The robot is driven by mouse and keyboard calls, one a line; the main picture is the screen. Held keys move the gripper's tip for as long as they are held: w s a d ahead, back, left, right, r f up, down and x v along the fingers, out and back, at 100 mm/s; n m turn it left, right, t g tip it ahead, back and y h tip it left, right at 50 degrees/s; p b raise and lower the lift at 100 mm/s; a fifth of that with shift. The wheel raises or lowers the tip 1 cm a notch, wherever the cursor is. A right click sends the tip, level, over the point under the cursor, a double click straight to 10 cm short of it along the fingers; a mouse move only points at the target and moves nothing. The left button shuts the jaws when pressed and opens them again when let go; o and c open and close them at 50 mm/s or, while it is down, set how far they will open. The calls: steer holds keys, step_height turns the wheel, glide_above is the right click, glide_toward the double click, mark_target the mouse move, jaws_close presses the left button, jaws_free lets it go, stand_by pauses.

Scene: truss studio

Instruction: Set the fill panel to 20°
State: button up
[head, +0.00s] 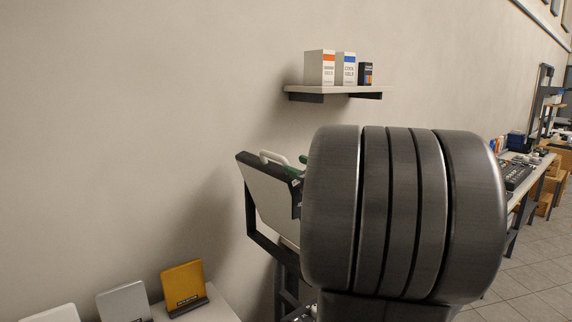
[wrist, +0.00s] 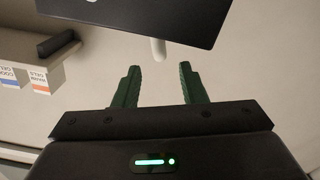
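The fill panel (head: 268,205) is a pale, tilted board with a dark frame, left of my arm in the head view. A white handle (head: 270,157) stands at its top edge. In the wrist view the panel (wrist: 150,18) is a dark slab across the top, and the handle (wrist: 158,50) juts down from it. My gripper (wrist: 159,75) is open, its two green fingers apart. The handle's end lies in line with the gap, around the fingertips; I cannot tell whether it is between them. In the head view my arm hides most of the gripper and the panel's right part.
A wall shelf (head: 330,89) with several boxes is above the panel; it also shows in the wrist view (wrist: 58,75). Sample plates, one orange (head: 183,283), stand on a table at lower left. A workbench (head: 540,180) with equipment runs along the wall at right.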

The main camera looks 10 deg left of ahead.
mark_target(285, 160)
steer(key=shift+v, duration=2.75)
steer(key=p+x, duration=0.1)
steer(key=x, duration=1.3)
steer(key=shift+a, duration=0.1)
steer(key=shift+w+d+r, duration=0.2)
steer(key=shift+w+d, duration=0.25)
steer(key=shift+d, duration=0.05)
